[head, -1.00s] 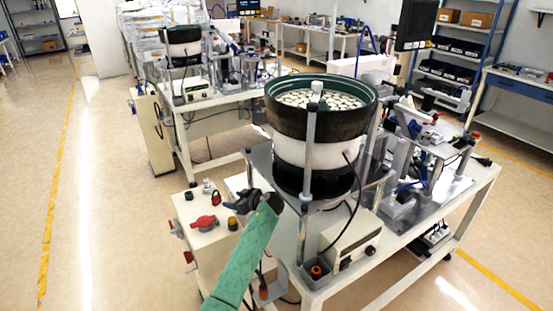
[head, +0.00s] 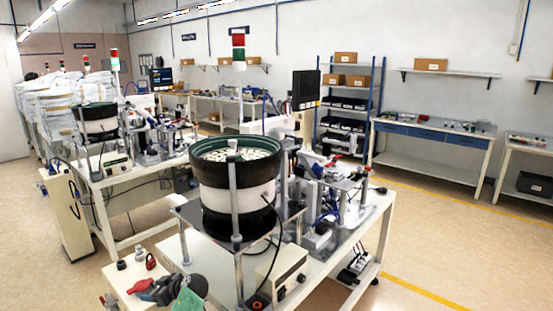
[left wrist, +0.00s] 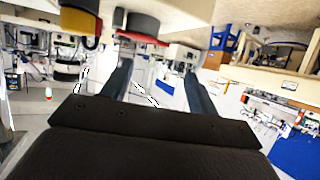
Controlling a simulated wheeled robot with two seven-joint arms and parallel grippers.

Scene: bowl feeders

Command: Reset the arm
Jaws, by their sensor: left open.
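My left gripper (head: 176,290) is at the bottom of the head view, above the control box. Its dark fingers are apart and empty, beside a red knob (head: 140,286). My green arm link shows just below it. The left wrist view shows the two fingers (left wrist: 158,82) spread with nothing between them. A red and dark knob (left wrist: 142,26) and a yellow and black knob (left wrist: 78,20) lie beyond them in that view. I cannot tell whether a finger touches a knob. My right gripper is in neither view.
A bowl feeder (head: 237,190) full of pale discs stands on a white table (head: 345,270), close to the right of my left gripper. A second feeder (head: 98,122) stands behind on the left. Shelves and benches line the far wall. Floor is open at right.

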